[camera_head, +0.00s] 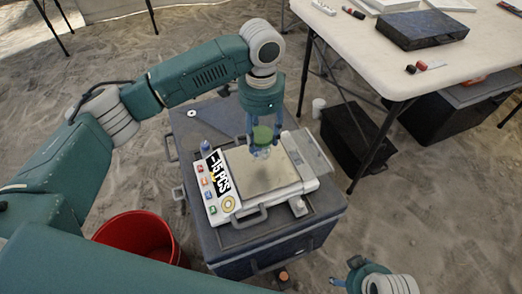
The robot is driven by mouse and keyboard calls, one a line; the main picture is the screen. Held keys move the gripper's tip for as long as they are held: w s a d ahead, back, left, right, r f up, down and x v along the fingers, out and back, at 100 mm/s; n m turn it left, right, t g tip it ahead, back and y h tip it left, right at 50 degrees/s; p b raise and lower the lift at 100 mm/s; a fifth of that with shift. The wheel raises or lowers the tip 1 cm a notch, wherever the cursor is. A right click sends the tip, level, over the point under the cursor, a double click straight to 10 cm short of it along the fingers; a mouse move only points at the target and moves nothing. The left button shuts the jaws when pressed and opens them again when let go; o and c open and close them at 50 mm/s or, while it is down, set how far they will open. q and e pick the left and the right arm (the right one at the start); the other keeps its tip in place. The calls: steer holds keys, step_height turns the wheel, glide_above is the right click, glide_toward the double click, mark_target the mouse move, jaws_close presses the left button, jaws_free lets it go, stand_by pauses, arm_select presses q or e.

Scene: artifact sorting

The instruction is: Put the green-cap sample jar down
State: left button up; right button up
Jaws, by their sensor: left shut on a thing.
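The green-cap sample jar (263,139) is in my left gripper (263,132), which points down and is shut on it. The jar is upright, with its clear body below the cap, over the square plate (262,170) of a white scale-like device (230,203). I cannot tell whether the jar's base touches the plate. The device has a dark display and several coloured buttons, and sits on a dark grey case (265,240). My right gripper (340,282) shows only in part at the bottom edge, and its fingertips cannot be made out.
A red bucket (140,236) stands left of the case. A white table (430,45) at the upper right holds a dark box (420,30) and small items. A black crate (358,135) is on the sandy floor below it. Small bottles stand beside the device.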

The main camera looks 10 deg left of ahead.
mark_target(261, 148)
arm_select(q)
step_height(261, 148, down, 5)
steer(key=shift+b, duration=0.55)
steer(key=shift+f, duration=0.15)
arm_select(e)
steer(key=v, duration=0.4)
steer(key=shift+w+r, duration=0.25)
steer(key=shift+r, duration=0.15)
arm_select(q)
steer(key=o, duration=1.2)
steer(key=shift+f, duration=0.1)
arm_select(e)
steer(key=shift+f, duration=0.35)
arm_select(q)
steer(key=shift+o, duration=0.2)
arm_select(e)
steer(key=shift+w, duration=0.1)
